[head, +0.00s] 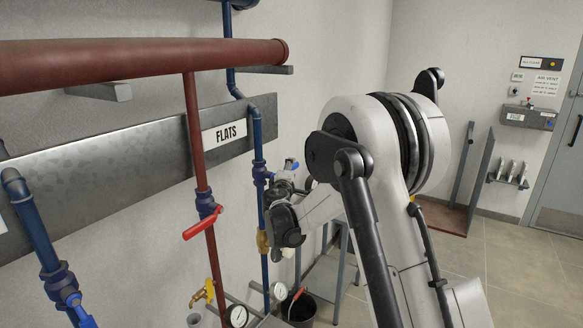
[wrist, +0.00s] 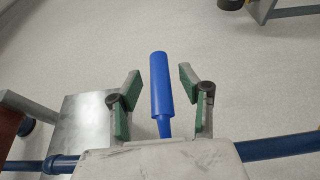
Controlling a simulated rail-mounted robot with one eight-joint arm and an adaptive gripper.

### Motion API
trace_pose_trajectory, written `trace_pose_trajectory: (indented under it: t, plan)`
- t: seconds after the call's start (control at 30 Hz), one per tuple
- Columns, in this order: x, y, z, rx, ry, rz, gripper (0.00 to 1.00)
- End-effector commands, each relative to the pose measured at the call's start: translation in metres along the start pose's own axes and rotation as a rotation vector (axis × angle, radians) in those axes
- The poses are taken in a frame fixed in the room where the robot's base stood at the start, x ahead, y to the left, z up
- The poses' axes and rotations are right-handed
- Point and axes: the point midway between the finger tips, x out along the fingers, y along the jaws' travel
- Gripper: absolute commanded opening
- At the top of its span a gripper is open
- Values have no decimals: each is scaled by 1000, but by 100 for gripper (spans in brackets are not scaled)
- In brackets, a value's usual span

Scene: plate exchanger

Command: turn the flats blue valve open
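The FLATS sign (head: 224,132) is on the grey metal plate. Just right of it runs a vertical blue pipe (head: 257,135) with a blue valve body (head: 261,174). The blue valve handle (wrist: 160,90) stands between my gripper's two green-padded fingers in the wrist view. My gripper (wrist: 159,78) is open, with a visible gap on each side of the handle. In the head view my gripper (head: 287,190) is at the valve, and a bit of the blue handle (head: 290,164) shows beside it. The arm and gripper partly hide the valve there.
A red pipe (head: 193,120) with a red lever (head: 203,223) stands left of the blue pipe. A large red pipe (head: 140,62) crosses above. Another blue pipe (head: 30,215) is at far left. Gauges (head: 237,316) and a bucket (head: 299,309) are below. The floor at right is largely clear.

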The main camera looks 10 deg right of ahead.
Motion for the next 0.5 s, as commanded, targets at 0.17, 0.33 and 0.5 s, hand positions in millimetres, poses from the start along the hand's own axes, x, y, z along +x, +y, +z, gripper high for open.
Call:
trace_pose_trajectory:
  t: [0.17, 0.33, 0.5]
  plan:
    - [13, 0, 0, 0, 0, 0, 39]
    - [15, 0, 0, 0, 0, 0, 39]
    - [15, 0, 0, 0, 0, 0, 36]
